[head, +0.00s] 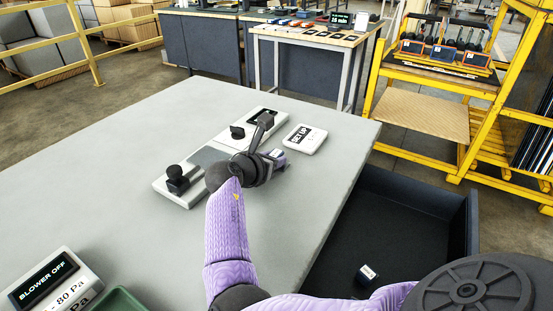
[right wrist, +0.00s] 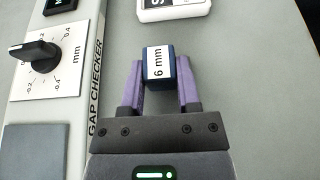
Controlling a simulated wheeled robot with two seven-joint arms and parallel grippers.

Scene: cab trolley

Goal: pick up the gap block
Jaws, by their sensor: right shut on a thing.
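The gap block (right wrist: 159,68) is a small dark blue block with a white "6 mm" label. In the right wrist view it sits between the two purple fingers of my right gripper (right wrist: 160,85), which is shut on it. In the head view the right gripper (head: 279,160) is over the worktable, beside the gap checker, and the block is mostly hidden there. I cannot tell whether the block touches the tabletop. My left gripper is not in view.
The gap checker (head: 207,157), with dark knobs, lies on the grey table (head: 120,150). A white "SET UP" box (head: 304,138) is just beyond the gripper. An open dark drawer (head: 420,225) at right holds another small labelled block (head: 367,274). A "BLOWER OFF" display (head: 45,282) stands front left.

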